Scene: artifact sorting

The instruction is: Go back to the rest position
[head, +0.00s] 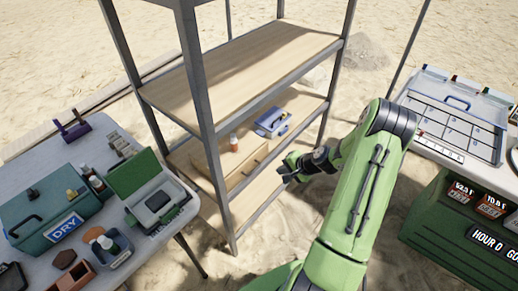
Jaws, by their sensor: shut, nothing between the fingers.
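My gripper (290,168) shows in the head view at the end of my green arm, near the front right of the shelf rack. It is dark, small in the picture, shut and empty. It appears in front of the lower shelf (283,147), apart from the things on it as far as I can tell. My arm reaches up from the bottom of the picture and bends left at the elbow.
The metal rack's upper shelf (245,62) is bare. The lower one holds a blue-grey case (272,122), a bottle (234,142) and a wooden box (217,168). The left table (163,255) carries a DRY box (50,205) and an open green case (143,172). A tray (458,112) lies right.

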